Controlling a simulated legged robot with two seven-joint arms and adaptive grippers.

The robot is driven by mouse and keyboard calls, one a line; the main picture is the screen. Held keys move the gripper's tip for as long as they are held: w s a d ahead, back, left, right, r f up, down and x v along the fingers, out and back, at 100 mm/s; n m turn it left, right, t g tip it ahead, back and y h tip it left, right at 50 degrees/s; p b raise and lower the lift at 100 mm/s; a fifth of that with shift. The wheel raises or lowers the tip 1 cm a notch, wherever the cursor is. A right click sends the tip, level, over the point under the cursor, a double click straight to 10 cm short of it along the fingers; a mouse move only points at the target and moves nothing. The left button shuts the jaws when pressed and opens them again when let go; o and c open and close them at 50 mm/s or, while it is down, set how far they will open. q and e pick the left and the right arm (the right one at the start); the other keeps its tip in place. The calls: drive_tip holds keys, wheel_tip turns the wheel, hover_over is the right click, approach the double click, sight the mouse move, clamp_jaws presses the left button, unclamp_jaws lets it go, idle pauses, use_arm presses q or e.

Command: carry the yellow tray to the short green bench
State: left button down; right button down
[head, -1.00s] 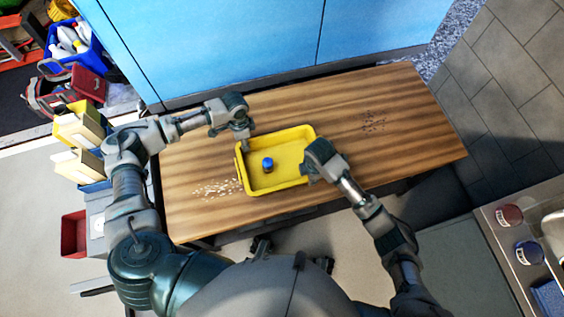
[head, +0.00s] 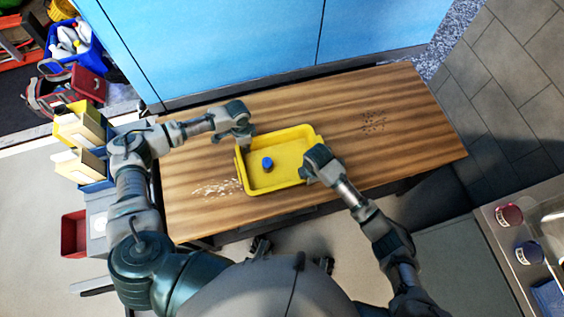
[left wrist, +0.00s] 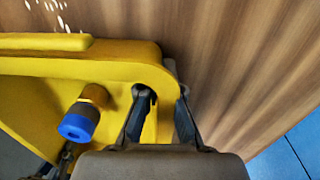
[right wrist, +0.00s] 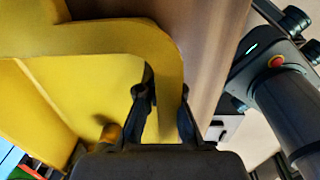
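The yellow tray (head: 252,186) is on or just above the wooden table; I cannot tell if it touches. A blue-capped brass piece (head: 267,163) is inside, also seen in the left wrist view (left wrist: 80,122). My left gripper (head: 246,143) is at the tray's left end; in the left wrist view its fingers (left wrist: 164,95) close on the rim from both sides. My right gripper (head: 309,172) is at the right end, its fingers (right wrist: 164,97) likewise closed on the rim. I cannot make out a short green bench for certain.
The wooden table (head: 400,110) carries pale scraps (head: 217,188) on the left and dark specks (head: 373,122) on the right. Blue cabinets (head: 230,40) stand behind. A counter (head: 510,245) with a red and a blue round item is at lower right. Bins stand at left.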

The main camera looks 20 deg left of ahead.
use_arm(q)
drive_tip(key=shift+d, duration=0.1)
use_arm(e)
drive_tip(key=shift+d, duration=0.1)
